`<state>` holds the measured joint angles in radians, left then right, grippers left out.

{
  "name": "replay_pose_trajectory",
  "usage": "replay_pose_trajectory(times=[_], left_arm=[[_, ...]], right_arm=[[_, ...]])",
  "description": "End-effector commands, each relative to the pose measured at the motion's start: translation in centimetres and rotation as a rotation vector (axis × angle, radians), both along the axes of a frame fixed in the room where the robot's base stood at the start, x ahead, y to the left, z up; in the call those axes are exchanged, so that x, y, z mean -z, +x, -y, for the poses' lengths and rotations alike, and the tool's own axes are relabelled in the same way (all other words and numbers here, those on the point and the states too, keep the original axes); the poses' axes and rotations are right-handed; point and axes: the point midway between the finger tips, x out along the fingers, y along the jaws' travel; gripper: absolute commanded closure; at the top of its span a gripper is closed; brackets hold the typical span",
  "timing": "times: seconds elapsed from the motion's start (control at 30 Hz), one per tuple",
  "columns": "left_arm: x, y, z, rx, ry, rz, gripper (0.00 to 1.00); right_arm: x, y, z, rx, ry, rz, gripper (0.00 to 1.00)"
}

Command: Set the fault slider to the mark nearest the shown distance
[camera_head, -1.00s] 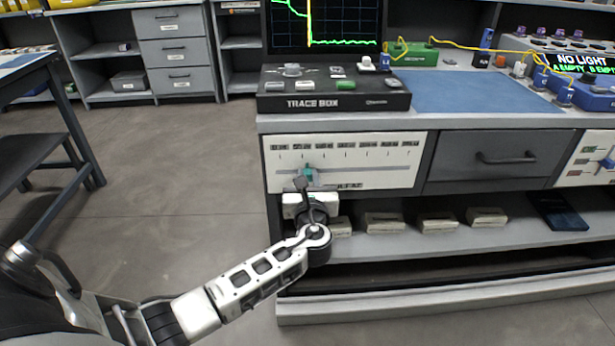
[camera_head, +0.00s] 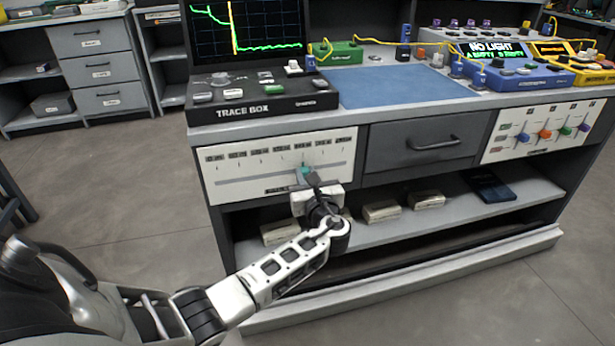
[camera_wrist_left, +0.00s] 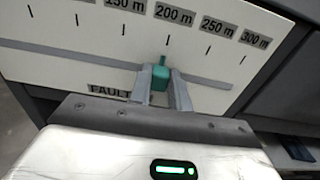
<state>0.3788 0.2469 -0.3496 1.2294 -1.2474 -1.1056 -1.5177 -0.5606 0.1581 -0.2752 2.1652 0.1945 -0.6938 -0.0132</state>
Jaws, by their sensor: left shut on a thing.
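The fault slider panel (camera_head: 228,182) is a white plate with a row of distance marks on the bench front. Its teal slider knob (camera_head: 303,171) sits in the long slot. In the left wrist view the knob (camera_wrist_left: 160,76) stands just below the 200 m mark (camera_wrist_left: 167,40), between the fingers. My left gripper (camera_head: 310,181) is shut on the knob from the front; it also shows in the left wrist view (camera_wrist_left: 162,92). The trace screen (camera_head: 245,28) shows a green trace with a yellow vertical line near a steep drop; I cannot read a distance on it. My right gripper is out of view.
The black trace box (camera_head: 262,110) stands on the bench above the panel. A grey drawer (camera_head: 425,143) is right of the panel, then another panel with coloured sliders (camera_head: 545,134). Pale boxes (camera_head: 381,212) lie on the shelf below.

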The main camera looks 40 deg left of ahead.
Motion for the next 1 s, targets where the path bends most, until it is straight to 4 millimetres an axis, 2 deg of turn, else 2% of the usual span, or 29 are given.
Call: replay_pose_trajectory(times=[0.07,0.1,0.17,0.43,0.57,0.77,1.0], left_arm=[[0.0,0.1,0.1,0.001,0.000,0.000,1.00],[0.0,0.1,0.1,0.001,0.000,0.000,0.76],[0.0,0.1,0.1,0.002,0.000,0.000,0.59],[0.0,0.0,0.1,0.002,0.000,0.000,0.58],[0.0,-0.4,0.7,0.004,0.000,-0.001,0.58],[-0.1,-2.8,3.5,0.005,-0.003,-0.003,0.58],[-0.1,-6.6,8.0,0.004,-0.004,-0.002,0.58]], right_arm=[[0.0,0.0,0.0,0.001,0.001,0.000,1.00],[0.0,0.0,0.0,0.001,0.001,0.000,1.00],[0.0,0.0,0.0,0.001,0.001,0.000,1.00],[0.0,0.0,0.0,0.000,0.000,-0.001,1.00],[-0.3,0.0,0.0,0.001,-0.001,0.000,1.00],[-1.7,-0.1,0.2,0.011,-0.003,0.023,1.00],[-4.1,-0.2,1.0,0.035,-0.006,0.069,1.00]])
